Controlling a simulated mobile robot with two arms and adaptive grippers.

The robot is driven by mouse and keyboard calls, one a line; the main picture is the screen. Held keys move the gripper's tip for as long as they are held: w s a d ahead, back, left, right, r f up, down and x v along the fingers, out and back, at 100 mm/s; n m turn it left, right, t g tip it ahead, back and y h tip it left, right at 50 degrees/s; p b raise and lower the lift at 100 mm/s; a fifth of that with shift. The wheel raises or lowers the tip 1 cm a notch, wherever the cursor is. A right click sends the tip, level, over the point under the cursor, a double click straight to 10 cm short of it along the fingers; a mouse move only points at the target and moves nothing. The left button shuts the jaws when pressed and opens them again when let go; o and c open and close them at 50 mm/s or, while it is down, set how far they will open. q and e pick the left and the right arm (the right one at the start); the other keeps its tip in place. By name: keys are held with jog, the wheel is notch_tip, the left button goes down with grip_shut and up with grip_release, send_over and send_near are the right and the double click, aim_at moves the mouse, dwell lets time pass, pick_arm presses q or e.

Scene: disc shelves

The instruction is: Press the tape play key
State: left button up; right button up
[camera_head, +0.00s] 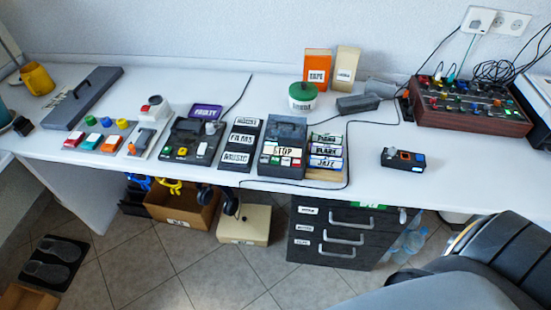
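A dark grey tape-deck-like device (285,130) stands on the white table near the middle, with a handle or lid at its top. A white label reading "STOP" (284,150) lies across it. A similar dark device (190,140) with a yellow key stands to the left, by a purple "FAULTY" sign (205,112). Neither gripper is in view.
Labelled cases (326,150) sit right of the deck, a black labelled rack (240,145) left. A small button box (403,159) and a mixer (470,105) are farther right. Cables cross the table. Black drawers (340,238) stand below; a dark chair-like shape (500,255) fills the lower right.

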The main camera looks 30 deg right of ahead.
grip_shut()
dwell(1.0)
